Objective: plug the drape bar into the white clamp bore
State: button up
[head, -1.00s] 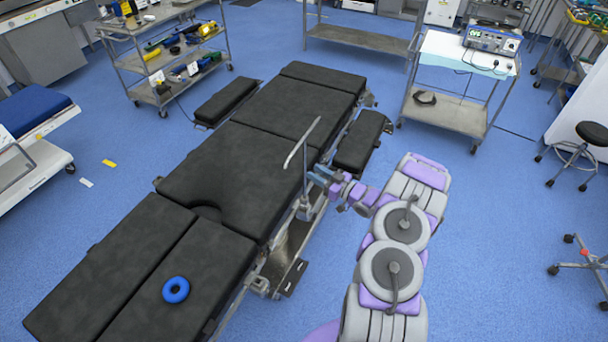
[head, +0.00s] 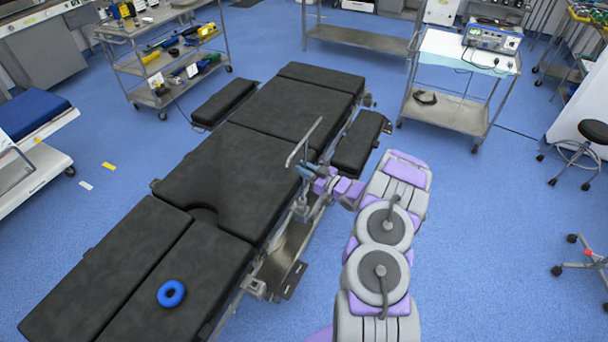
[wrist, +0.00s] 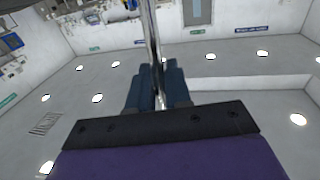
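The drape bar (head: 306,139) is a thin silver rod with a bent upper part, standing above the right side of the black operating table (head: 240,172). My gripper (head: 305,172) reaches in from the right and is shut on the bar's upright part. In the wrist view, the bar (wrist: 152,35) rises between my blue fingers (wrist: 158,88). A small pale fitting (head: 300,207) lies below my gripper at the table's side rail; it may be the white clamp. Its bore, and whether the bar's lower end is in it, cannot be made out.
A black side pad (head: 358,142) stands just beyond my gripper, close to my arm. Another pale rail fitting (head: 254,288) is nearer the front. A blue ring (head: 171,294) lies on the table's near section.

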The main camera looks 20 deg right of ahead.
jog(key=shift+a+r, duration=0.15)
jog(key=shift+a, duration=0.85)
grip_shut()
jog(key=shift+d+r, duration=0.1)
jog(key=shift+d, duration=0.35)
jog(key=shift+d+r, duration=0.2)
jog(key=shift+r, duration=0.05)
notch_tip(320, 180, up, 3)
jog(key=shift+s+r+p, duration=0.1)
jog(key=shift+s+p, duration=0.05)
jog(key=shift+p, duration=0.4)
jog(key=s+d+r+p, duration=0.1)
jog(key=s, duration=1.4)
jog(key=shift+s+d, duration=0.25)
jog(key=shift+d, duration=0.05)
